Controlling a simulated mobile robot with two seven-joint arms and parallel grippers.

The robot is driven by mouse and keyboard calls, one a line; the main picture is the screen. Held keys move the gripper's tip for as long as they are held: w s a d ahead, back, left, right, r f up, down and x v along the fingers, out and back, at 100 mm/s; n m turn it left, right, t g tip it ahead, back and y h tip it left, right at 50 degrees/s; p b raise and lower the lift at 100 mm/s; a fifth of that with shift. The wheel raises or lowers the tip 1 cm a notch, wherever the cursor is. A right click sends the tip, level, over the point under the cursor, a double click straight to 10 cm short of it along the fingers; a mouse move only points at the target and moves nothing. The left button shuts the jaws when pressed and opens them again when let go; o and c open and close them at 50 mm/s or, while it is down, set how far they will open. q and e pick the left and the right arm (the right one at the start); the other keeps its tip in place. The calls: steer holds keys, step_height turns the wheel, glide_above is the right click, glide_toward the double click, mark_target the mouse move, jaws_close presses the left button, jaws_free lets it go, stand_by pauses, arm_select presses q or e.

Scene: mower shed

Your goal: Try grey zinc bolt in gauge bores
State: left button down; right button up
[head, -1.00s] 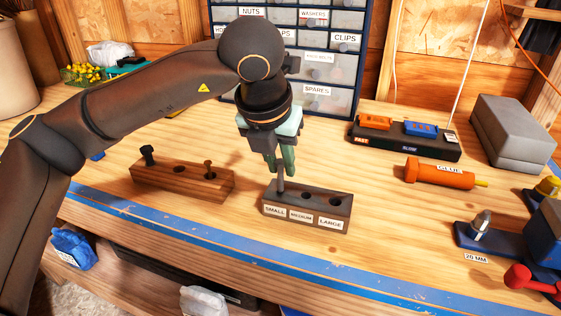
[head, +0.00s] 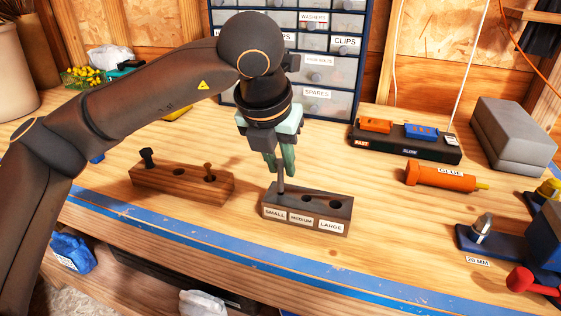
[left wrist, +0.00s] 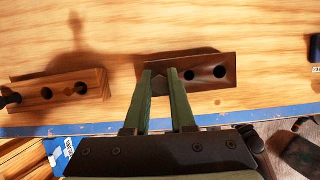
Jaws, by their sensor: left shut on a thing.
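My left gripper (head: 280,170) is shut on the grey zinc bolt (head: 281,186), which hangs upright with its shank pointing down. The bolt's lower end meets the dark gauge block (head: 338,221) at the bore over the SMALL label. I cannot tell how deep it sits. The MEDIUM and LARGE bores are empty. In the left wrist view, the fingers (left wrist: 159,76) stand over the left end of the gauge block (left wrist: 208,59) and cover that bore. My right gripper is not in view.
Left of the gauge block, a wooden rack (head: 150,184) holds a black bolt (head: 147,157) and a brown bolt (head: 208,171), with an empty hole between. An orange glue tube (head: 437,174) lies at right. A drawer cabinet (head: 313,75) stands behind. Blue tape (head: 200,252) marks the bench's front edge.

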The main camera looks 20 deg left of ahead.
arm_select(q)
steer(key=shift+f+b, duration=0.35)
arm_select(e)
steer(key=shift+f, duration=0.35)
arm_select(q)
steer(key=shift+f, duration=0.1)
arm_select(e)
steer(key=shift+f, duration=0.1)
arm_select(q)
steer(key=shift+r, duration=0.45)
